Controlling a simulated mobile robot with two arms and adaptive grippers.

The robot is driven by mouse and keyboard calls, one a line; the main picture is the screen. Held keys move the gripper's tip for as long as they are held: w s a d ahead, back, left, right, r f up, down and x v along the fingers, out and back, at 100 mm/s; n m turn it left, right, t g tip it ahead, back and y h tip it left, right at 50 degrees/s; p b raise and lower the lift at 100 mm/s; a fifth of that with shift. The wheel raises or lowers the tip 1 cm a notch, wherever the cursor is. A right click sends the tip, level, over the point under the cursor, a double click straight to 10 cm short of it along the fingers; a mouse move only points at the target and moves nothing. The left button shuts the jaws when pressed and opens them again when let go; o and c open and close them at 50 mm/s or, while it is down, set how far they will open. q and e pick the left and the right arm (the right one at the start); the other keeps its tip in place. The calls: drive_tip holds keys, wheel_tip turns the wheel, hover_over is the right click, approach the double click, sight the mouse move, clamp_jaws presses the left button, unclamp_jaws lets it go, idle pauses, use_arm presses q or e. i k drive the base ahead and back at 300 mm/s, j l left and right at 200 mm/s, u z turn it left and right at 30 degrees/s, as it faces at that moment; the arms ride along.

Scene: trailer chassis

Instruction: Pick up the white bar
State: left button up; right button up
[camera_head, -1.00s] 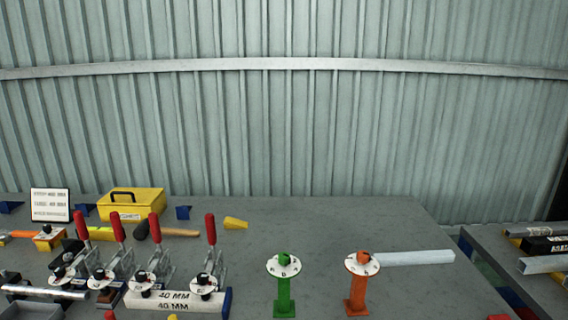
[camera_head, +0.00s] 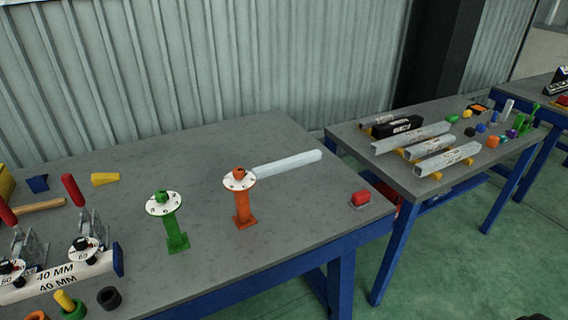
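A long white bar (camera_head: 290,164) lies on the grey table top, behind and to the right of the orange stand. Its left end is partly hidden by the orange stand's round disc. Neither of my grippers can be made out in the head view.
The orange stand (camera_head: 243,208) and green stand (camera_head: 175,231) stand upright on the main table (camera_head: 300,215). Red-handled clamps (camera_head: 84,243) crowd the left. A gap separates the main table from the second table (camera_head: 350,135).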

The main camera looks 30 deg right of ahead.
sight(265, 170)
drive_tip(key=i+l, duration=0.1)
drive_tip(key=i, duration=0.15)
drive_tip(key=i+l+z, duration=0.1)
drive_tip(key=i+z, duration=0.7)
drive_tip(key=k, duration=0.05)
